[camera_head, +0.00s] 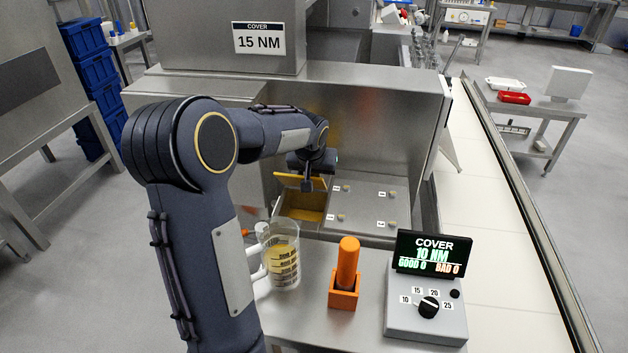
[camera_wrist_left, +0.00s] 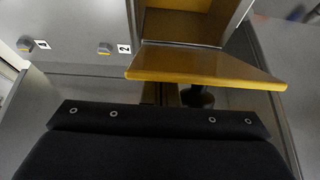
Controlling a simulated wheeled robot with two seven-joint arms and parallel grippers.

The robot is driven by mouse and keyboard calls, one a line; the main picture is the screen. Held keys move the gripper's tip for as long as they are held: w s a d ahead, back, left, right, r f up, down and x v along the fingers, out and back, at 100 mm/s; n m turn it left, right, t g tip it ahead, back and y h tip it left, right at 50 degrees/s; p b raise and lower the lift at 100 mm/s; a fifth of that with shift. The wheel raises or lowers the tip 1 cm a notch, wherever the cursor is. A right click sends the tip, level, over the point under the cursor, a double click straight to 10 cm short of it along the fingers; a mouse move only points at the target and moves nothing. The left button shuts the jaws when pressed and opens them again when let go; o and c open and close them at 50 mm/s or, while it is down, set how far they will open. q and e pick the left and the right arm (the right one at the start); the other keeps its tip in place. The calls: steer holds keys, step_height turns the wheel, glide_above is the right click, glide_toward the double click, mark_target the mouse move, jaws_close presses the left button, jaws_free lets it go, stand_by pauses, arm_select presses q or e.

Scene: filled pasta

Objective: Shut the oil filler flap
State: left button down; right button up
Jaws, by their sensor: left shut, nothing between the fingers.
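The oil filler flap (camera_head: 298,181) stands open at the back of the filler opening (camera_head: 303,206) in the steel machine. Its yellow inside shows. In the left wrist view the flap (camera_wrist_left: 205,65) juts out as a yellow slab beside the yellow-lined opening (camera_wrist_left: 185,22). My left gripper (camera_head: 307,186) is shut and empty, right at the flap. In the wrist view its fingertips are mostly hidden behind the flap and the dark gripper body, so I cannot tell whether they touch it. My right gripper is not in view.
Right of the opening is a steel cover (camera_head: 367,200) with several numbered screws. In front stand a measuring jug (camera_head: 284,262) of yellow oil, an orange tool (camera_head: 347,262) in its holder, and a dial box (camera_head: 425,316) with a display. A conveyor (camera_head: 490,200) runs along the right.

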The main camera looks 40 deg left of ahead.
arm_select(q)
steer(key=shift+s+d+f, duration=0.1)
steer(key=shift+s+d, duration=0.2)
steer(key=shift+s, duration=0.25)
step_height(320, 180, up, 8)
steer(key=p, duration=0.5)
steer(key=shift+p, duration=0.3)
